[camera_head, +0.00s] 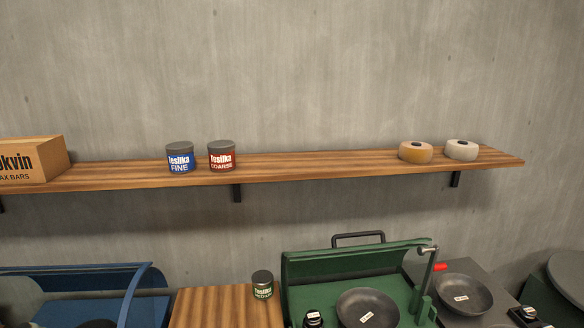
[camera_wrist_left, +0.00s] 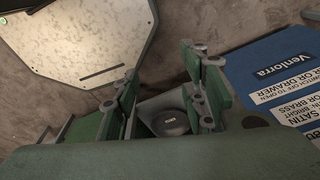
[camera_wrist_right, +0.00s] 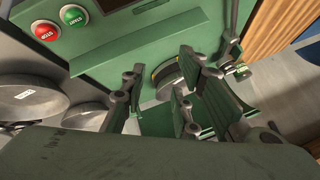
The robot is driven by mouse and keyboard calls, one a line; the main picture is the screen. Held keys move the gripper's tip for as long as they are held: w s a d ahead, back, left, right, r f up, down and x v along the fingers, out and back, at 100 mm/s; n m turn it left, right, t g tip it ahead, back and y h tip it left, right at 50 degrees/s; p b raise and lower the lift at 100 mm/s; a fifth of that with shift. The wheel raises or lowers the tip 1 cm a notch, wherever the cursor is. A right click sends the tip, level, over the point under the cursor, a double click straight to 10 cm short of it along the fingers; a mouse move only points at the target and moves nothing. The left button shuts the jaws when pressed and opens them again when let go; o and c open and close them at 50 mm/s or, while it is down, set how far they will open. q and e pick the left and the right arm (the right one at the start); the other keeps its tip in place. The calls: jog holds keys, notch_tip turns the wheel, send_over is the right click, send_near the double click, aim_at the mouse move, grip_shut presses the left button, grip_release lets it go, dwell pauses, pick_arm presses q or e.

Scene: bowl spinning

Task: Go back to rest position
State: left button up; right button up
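Neither of my grippers shows in the head view. In the left wrist view my left gripper (camera_wrist_left: 160,65) has its two green fingers apart, with nothing between the tips. A dark round object (camera_wrist_left: 169,122) lies beyond the gap between those fingers, not held. In the right wrist view my right gripper (camera_wrist_right: 162,62) has its fingers spread and seems empty. A dark round part of the green machine (camera_wrist_right: 168,78) shows behind the fingers; I cannot tell the distance.
A wooden shelf (camera_head: 330,170) carries a box (camera_head: 35,162), two tins and two rolls. Below stand a blue machine (camera_head: 140,300), a small green tin (camera_head: 262,285) and a green machine (camera_head: 300,272) with a dark bowl (camera_head: 368,306). Another bowl (camera_head: 463,293) is at right.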

jog(key=s+a+f+n+g+h, duration=0.1)
jog(key=s+a+f+n+g, duration=0.15)
jog(key=s+a, duration=0.65)
jog(key=s+a+f+n+g+h, duration=0.1)
jog(key=s+a+f+n+h, duration=0.3)
jog(key=s, duration=0.9)
notch_tip(320, 180, down, 31)
jog(key=s+m+g+y+b, duration=0.1)
jog(key=s+g+y+b, duration=0.1)
jog(key=b, duration=0.4)
pick_arm(q)
notch_tip(320, 180, down, 12)
jog(key=s+b, duration=0.1)
jog(key=b, duration=0.4)
jog(key=shift+s+r, duration=0.2)
pick_arm(e)
jog(key=s+d+f, duration=0.1)
jog(key=s+f, duration=0.7)
jog(key=f, duration=0.2)
jog(key=s+d+f, duration=0.1)
jog(key=s+f, duration=0.7)
jog(key=f, duration=0.3)
jog(key=shift+s+d+f+g, duration=0.15)
jog(key=shift+s+f+g, duration=0.1)
jog(key=shift+g, duration=0.2)
